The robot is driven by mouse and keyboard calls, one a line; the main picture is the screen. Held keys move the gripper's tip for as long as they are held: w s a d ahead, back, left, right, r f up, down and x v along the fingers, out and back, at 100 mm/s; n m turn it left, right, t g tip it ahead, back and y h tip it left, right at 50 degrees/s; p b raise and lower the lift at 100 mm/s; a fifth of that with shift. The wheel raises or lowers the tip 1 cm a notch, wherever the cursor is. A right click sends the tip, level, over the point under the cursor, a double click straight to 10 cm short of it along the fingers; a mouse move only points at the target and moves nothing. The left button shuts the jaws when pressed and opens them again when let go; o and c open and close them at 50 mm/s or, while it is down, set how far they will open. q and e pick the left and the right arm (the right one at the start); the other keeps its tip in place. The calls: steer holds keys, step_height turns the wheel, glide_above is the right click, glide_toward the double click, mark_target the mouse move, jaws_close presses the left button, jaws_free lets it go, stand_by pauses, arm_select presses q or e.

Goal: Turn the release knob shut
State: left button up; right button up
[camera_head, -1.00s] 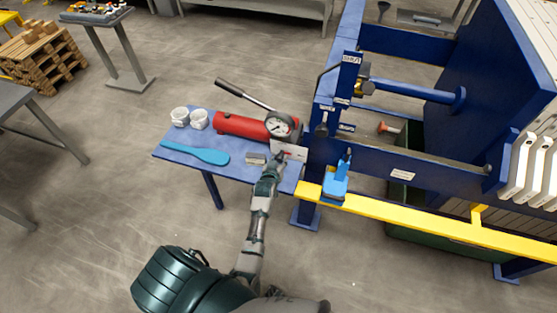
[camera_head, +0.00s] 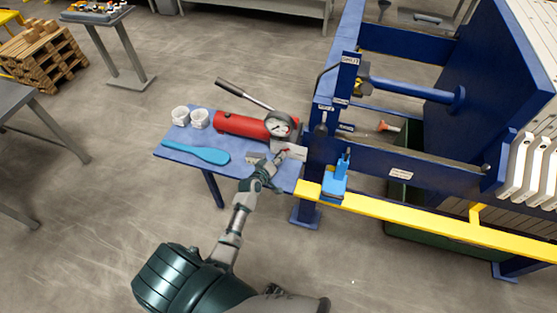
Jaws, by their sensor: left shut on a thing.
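The red hand pump (camera_head: 240,125) lies on the blue side table (camera_head: 172,146), with its black-tipped lever (camera_head: 243,94) raised to the upper left. A round pressure gauge (camera_head: 278,126) sits at the pump's right end. The release knob is a small red spot (camera_head: 285,151) below the gauge, beside a white label plate (camera_head: 296,152); most of it is hidden by the fingers. My left gripper (camera_head: 279,158) reaches up from below and is shut on the knob. My right gripper is not in view.
The blue press frame (camera_head: 390,165) and yellow rail (camera_head: 430,227) stand close on the right.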

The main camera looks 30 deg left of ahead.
arm_select(q)
steer(key=shift+a+f+n+h+b, duration=0.2)
steer(key=shift+n+h+b, duration=0.2)
steer(key=shift+n+b, duration=0.3)
steer(key=n+b, duration=0.1)
steer(key=b, duration=0.1)
steer(key=n+t+h+b, duration=0.1)
steer(key=n+b, duration=0.1)
steer(key=shift+f+t+b, duration=0.3)
steer(key=shift+b, duration=0.05)
steer(key=shift+n+b, duration=0.4)
steer(key=shift+n, duration=0.1)
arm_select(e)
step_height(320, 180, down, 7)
arm_select(q)
steer(key=n+t+h+b, duration=0.1)
steer(key=n+b, duration=0.1)
steer(key=shift+b, duration=0.4)
steer(key=shift+r+n, duration=0.1)
steer(key=shift+n, duration=0.2)
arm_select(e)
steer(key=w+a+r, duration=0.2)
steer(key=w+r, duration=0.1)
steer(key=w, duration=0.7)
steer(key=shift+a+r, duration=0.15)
arm_select(q)
steer(key=o, duration=0.8)
steer(key=shift+o, duration=0.2)
steer(key=shift+a, duration=0.1)
